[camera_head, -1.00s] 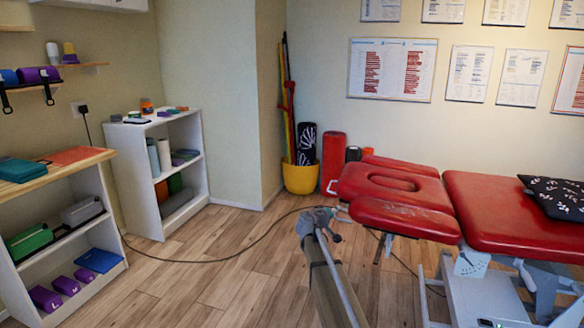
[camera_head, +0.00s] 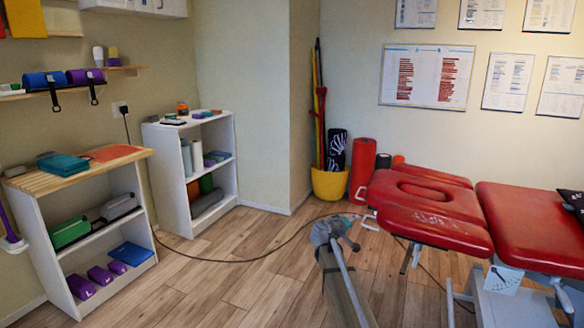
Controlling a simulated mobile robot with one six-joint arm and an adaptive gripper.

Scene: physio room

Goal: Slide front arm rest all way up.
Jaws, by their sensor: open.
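The red treatment table (camera_head: 535,225) stands at the right, with a head section that has an oval face hole (camera_head: 424,190). A red padded arm rest (camera_head: 430,228) lies along the near side of the head section, and another red pad (camera_head: 434,175) lies along its far side. My gripper (camera_head: 352,232) is at the end of my arm, left of the near arm rest and apart from it in the picture. It is open and empty. The fingers are small and partly hidden by the gripper's grey body.
A yellow bucket (camera_head: 329,183) and a red roll (camera_head: 362,166) stand by the back wall. White shelves (camera_head: 100,245) with therapy items line the left. A black cable (camera_head: 240,259) crosses the wooden floor (camera_head: 225,275), which is mostly clear between shelves and table.

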